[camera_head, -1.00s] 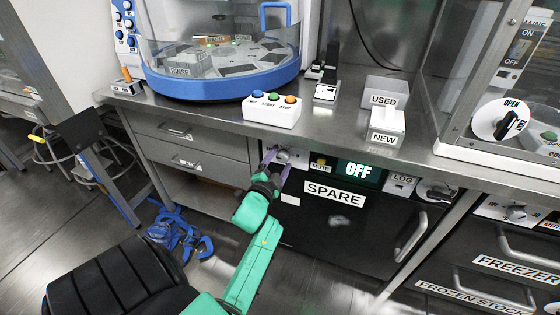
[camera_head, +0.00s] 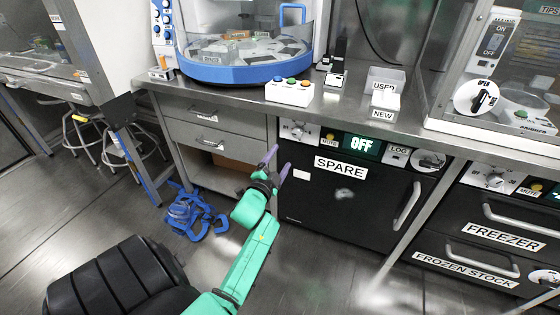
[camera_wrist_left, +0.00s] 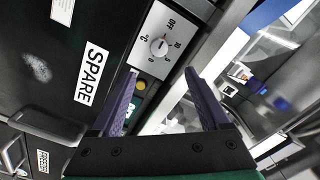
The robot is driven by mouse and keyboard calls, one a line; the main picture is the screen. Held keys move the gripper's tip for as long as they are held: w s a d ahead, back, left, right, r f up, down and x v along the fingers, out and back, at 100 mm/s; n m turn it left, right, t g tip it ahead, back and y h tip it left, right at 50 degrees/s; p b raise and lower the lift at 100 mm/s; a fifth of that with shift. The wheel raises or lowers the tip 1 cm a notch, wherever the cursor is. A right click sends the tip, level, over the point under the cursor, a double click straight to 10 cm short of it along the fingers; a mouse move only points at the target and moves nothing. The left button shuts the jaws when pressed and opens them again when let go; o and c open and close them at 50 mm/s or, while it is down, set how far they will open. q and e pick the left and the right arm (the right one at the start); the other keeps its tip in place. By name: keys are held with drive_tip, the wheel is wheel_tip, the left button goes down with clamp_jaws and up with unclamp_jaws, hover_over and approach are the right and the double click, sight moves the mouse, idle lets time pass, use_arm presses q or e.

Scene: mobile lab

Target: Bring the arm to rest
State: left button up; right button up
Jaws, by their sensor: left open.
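My left arm (camera_head: 247,262) is green and reaches up from the bottom of the head view. My left gripper (camera_head: 278,164) has purple fingers, open and empty, in front of the upper left part of the black SPARE unit (camera_head: 350,205). In the left wrist view, the two fingers of the left gripper (camera_wrist_left: 163,100) stand apart with nothing held between them. The temperature knob (camera_wrist_left: 159,46) of the SPARE unit shows beyond them; it also shows in the head view (camera_head: 299,132). The unit's display (camera_head: 362,146) reads OFF. My right gripper is not in view.
A steel bench (camera_head: 345,109) carries a blue-rimmed machine (camera_head: 250,74), a three-button box (camera_head: 290,92) and USED and NEW boxes (camera_head: 384,98). A FREEZER drawer (camera_head: 505,237) is at right. Open floor (camera_head: 75,215) lies left.

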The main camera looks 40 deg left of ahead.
use_arm(q)
drive_tip(key=s+d+f+n+g+h+p, duration=0.15)
drive_tip(key=s+d+f+g+p, duration=0.35)
drive_tip(key=f, duration=0.6)
drive_tip(key=s+d+f+n+g+h+p, duration=0.1)
drive_tip(key=s+d+f+g+h+p, duration=0.2)
drive_tip(key=s+d+f+p, duration=0.55)
drive_tip(key=s+f+n+g+p, duration=0.1)
drive_tip(key=s+f+g, duration=0.3)
drive_tip(key=s, duration=0.9)
drive_tip(key=s+d+f+n+g+h+p, duration=0.1)
drive_tip(key=s+f+g+p, duration=0.2)
drive_tip(key=s, duration=1.1)
wheel_tip(320, 180, down, 3)
drive_tip(key=shift+s+f+g+p, duration=0.25)
drive_tip(key=shift+g+p, duration=0.15)
drive_tip(key=shift+g, duration=0.2)
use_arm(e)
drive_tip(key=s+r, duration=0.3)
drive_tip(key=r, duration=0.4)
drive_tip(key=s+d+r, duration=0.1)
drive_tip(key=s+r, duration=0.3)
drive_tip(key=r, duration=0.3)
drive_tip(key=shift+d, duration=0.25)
use_arm(q)
drive_tip(key=shift+w+d+r+n, duration=0.1)
drive_tip(key=shift+n, duration=0.15)
